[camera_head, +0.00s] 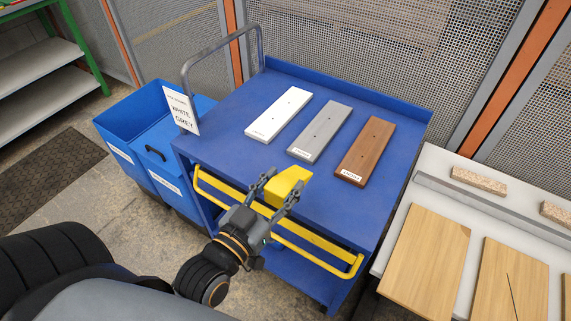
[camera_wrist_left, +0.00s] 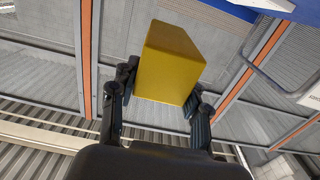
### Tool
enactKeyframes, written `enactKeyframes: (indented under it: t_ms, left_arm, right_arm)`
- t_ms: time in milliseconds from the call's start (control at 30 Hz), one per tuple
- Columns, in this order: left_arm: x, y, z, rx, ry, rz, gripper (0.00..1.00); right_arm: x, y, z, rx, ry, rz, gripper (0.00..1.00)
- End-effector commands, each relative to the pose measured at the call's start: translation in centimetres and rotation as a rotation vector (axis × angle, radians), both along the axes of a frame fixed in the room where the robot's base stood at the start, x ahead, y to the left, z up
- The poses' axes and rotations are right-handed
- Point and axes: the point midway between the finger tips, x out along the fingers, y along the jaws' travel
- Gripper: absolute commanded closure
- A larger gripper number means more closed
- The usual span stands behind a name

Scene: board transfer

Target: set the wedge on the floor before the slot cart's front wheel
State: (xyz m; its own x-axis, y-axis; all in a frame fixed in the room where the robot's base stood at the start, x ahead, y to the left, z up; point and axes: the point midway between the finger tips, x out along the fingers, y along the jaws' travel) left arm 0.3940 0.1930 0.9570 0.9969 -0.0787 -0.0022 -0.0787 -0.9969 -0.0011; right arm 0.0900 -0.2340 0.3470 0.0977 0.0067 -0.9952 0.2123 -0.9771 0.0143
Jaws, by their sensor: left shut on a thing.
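The yellow wedge (camera_head: 288,184) is a small block held up in front of the blue cart's top (camera_head: 237,146). My left gripper (camera_head: 283,187) is shut on it, with a finger on either side. The wedge also shows in the left wrist view (camera_wrist_left: 168,65), between the fingers of the left gripper (camera_wrist_left: 162,88). The blue cart has a yellow handle bar (camera_head: 300,250) along its near side. My right gripper is not in view.
A white board (camera_head: 279,112), a grey board (camera_head: 320,130) and a brown board (camera_head: 366,150) lie on the cart top. A sign (camera_head: 181,110) reads white and grey. Blue bins (camera_head: 125,121) stand left; a white table (camera_head: 420,185) with wooden boards is right. Floor (camera_head: 75,205) shows at left.

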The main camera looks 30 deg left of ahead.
Motion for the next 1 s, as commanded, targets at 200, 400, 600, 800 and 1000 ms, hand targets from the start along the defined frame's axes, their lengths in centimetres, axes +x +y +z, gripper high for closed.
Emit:
enactKeyframes:
  t_ms: [200, 400, 600, 800, 1000]
  left_arm:
    - [5.4, 1.8, -1.9, 0.004, -0.006, 0.001, 0.92]
    - [8.0, 2.7, -5.9, 0.002, -0.001, 0.001, 0.92]
    - [9.1, 3.0, -7.3, 0.001, -0.003, 0.001, 0.92]
    - [9.6, 3.2, -10.1, 0.001, 0.000, 0.001, 0.92]
    - [9.5, 3.2, -10.9, 0.001, -0.004, 0.001, 0.92]
  right_arm:
    - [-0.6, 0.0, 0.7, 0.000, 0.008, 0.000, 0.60]
    - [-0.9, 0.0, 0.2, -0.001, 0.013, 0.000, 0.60]
    - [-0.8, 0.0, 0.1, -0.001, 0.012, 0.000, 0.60]
    - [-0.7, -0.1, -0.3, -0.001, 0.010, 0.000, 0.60]
    - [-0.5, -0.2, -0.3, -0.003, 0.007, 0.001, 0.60]
